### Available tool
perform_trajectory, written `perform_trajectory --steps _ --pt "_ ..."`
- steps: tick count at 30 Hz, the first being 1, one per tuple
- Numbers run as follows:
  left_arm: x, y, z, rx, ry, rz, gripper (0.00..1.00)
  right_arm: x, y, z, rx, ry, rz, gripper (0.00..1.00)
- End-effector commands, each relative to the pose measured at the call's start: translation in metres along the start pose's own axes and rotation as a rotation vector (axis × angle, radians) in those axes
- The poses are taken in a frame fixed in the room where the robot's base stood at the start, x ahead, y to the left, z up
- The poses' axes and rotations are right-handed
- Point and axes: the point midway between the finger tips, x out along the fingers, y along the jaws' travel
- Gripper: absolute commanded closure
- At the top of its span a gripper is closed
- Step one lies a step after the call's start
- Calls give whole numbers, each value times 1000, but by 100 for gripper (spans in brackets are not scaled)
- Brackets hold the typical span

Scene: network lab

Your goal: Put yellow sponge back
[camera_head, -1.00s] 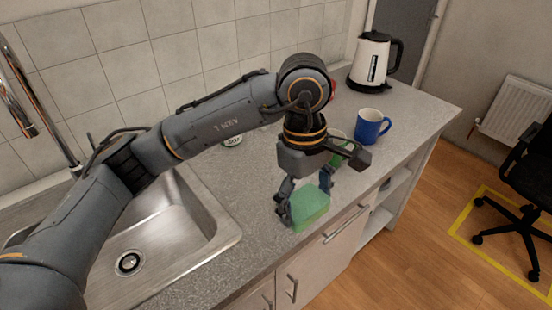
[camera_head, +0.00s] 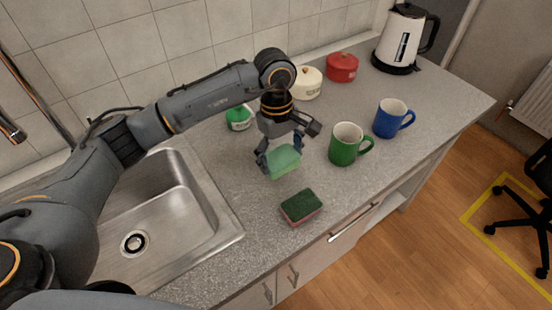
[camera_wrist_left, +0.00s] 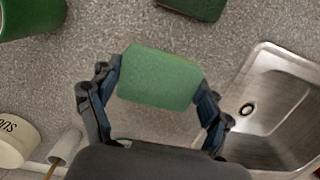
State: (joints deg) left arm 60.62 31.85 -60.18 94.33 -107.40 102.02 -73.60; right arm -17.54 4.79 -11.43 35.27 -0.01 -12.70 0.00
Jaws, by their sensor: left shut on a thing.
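My left gripper (camera_head: 280,157) is shut on a sponge (camera_head: 284,164) with a light green face. In the left wrist view the sponge (camera_wrist_left: 158,78) sits between the two fingers; no yellow shows on it. It is held over the counter, close to the sink's right side. A second sponge (camera_head: 301,206), dark green on top with a pinkish red lower layer, lies on the counter in front of it. My right gripper is not in view.
A green mug (camera_head: 345,146) and a blue mug (camera_head: 391,119) stand to the right. A green-and-white container (camera_head: 239,119), cream pot (camera_head: 307,84), red pot (camera_head: 342,67) and kettle (camera_head: 399,40) stand behind. The sink (camera_head: 180,225) is at left.

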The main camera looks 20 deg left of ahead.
Motion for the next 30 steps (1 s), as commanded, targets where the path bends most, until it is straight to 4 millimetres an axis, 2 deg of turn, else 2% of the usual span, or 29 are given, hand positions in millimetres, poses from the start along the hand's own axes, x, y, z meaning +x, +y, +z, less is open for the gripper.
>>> perform_trajectory --steps 1,5,9,12,15,19,27,28,30 --pt "4 -2 -6 -2 1 -3 56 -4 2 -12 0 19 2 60" --pt "12 -1 -13 -1 -1 -1 56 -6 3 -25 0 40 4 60" --pt "22 -3 -24 -3 -1 -3 56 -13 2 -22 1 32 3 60" --pt "37 -3 -23 -1 -3 -5 56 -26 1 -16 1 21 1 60" --pt "47 -2 -25 1 -1 -1 56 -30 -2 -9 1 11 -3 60" --pt "51 -1 -26 1 2 1 56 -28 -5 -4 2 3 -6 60" --pt "55 -1 -26 1 1 0 56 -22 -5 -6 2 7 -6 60" --pt "54 -1 -26 1 1 1 18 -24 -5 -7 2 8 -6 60" --pt "53 -1 -26 1 1 0 3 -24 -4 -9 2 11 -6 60"
